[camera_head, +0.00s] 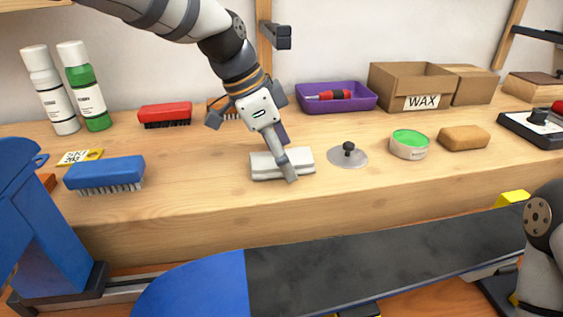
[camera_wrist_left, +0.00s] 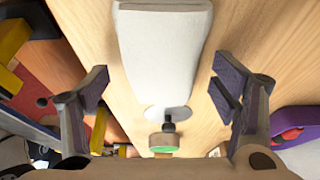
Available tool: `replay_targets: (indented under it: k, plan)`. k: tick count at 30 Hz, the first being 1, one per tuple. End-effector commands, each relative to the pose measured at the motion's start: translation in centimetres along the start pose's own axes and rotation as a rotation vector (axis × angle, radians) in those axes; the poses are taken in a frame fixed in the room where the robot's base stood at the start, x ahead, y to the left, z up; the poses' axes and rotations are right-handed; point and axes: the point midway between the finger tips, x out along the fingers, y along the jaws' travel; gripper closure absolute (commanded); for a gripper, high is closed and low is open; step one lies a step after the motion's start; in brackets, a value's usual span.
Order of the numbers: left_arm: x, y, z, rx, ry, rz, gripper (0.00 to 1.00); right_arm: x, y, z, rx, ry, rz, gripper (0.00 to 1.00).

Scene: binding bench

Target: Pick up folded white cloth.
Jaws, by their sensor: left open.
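The folded white cloth (camera_head: 302,161) lies on the wooden bench, near the middle of the head view. My left gripper (camera_head: 289,167) is right over it, with a finger in front of part of the cloth. In the left wrist view the white cloth (camera_wrist_left: 165,45) shows at top centre, between the lines of the two fingers. My left gripper (camera_wrist_left: 160,98) is open there, with bench showing on both sides of the cloth and no contact that I can make out. My right gripper is out of view.
A metal lid with a black knob (camera_head: 347,156) lies just right of the cloth, then a green-filled tin (camera_head: 409,145). A blue brush (camera_head: 104,174) sits left. A purple tray (camera_head: 336,97) stands behind. The bench's front edge is close before the cloth.

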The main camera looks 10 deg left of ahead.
Motion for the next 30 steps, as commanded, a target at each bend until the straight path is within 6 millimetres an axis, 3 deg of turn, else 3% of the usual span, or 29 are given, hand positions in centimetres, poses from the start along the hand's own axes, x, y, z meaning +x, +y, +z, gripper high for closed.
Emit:
replay_targets:
  k: [21, 27, 30]
  plan:
    - [0.4, -0.01, 0.19, 0.0, 0.0, -0.001, 0.2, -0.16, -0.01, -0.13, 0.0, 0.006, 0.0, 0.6]
    - [0.45, 0.02, 0.2, 0.0, 0.0, 0.001, 0.63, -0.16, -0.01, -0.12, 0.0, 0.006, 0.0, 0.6]
    - [0.53, 0.07, 0.25, 0.0, -0.002, 0.003, 0.67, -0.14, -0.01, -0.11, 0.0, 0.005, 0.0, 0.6]
